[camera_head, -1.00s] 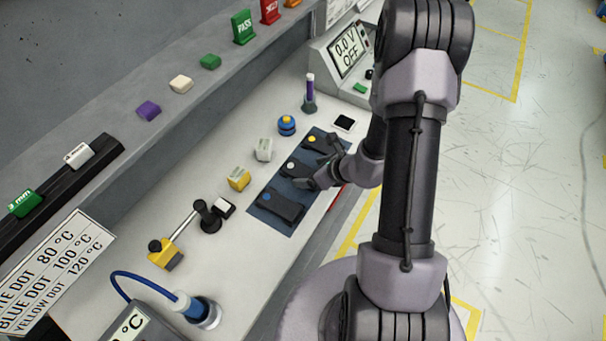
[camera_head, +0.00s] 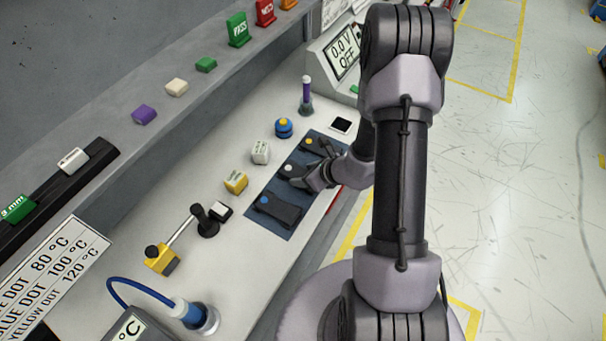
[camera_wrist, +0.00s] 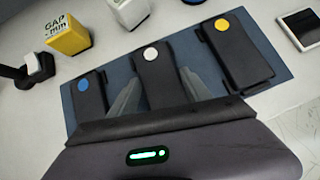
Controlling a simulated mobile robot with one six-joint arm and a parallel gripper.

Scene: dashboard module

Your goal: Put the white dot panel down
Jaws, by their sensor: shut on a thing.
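The white dot panel (camera_wrist: 161,78) is a dark block with a white dot at its far end. It lies between the two fingers of my gripper (camera_wrist: 158,97) in the wrist view, and the gripper is shut on it. In the head view the white dot panel (camera_head: 287,171) is at the middle of the blue mat (camera_head: 263,220), partly hidden by my gripper (camera_head: 308,182). I cannot tell whether it touches the mat. The blue dot panel (camera_wrist: 87,97) lies to its left and the yellow dot panel (camera_wrist: 238,52) to its right in the wrist view.
A yellow gap block (camera_head: 236,182), a pale block (camera_head: 261,152) and a blue button with a yellow top (camera_head: 284,127) stand beside the mat. A black-screened tile (camera_head: 341,125) lies beyond it. A temperature sign (camera_head: 62,262) is at the lower left.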

